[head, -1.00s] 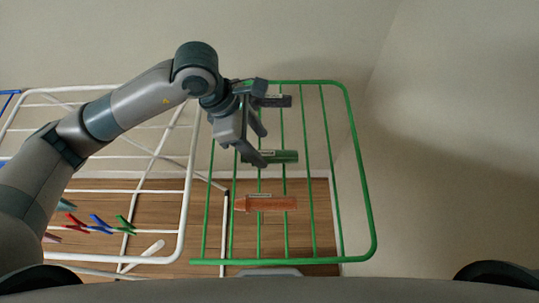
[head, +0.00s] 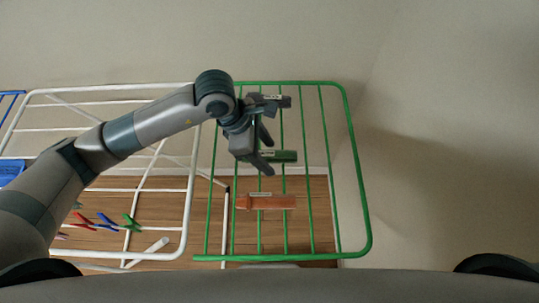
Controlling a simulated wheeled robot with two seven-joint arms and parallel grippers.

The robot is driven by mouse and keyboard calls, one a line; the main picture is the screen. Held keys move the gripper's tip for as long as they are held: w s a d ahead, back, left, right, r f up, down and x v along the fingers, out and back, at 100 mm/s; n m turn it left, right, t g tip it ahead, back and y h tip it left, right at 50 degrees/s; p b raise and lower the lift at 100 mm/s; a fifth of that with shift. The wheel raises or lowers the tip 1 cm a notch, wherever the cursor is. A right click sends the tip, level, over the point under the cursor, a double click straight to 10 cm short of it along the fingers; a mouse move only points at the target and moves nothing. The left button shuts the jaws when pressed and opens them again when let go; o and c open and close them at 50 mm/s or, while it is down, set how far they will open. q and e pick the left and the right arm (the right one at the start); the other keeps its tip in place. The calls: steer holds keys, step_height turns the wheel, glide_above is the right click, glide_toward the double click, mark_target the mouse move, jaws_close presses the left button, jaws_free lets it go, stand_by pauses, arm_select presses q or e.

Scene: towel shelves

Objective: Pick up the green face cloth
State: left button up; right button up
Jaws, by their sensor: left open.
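The green face cloth (head: 285,156) is a small rolled or folded bundle with a pale label, on the green rack section. My left gripper (head: 268,154) is open at the cloth's left end. In the picture one finger lies above the cloth's line and the other below it; I cannot tell whether either touches it. The gripper hides part of the cloth's left end. My right gripper is not in view.
An orange cloth (head: 270,202) lies below the green one on the green rack (head: 350,115), and a dark grey cloth (head: 282,101) lies above it. A white rack (head: 189,190) with several clothespins (head: 104,222) stands to the left. The green rack's right side is clear.

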arm_select(q)
steer(key=c, duration=1.2)
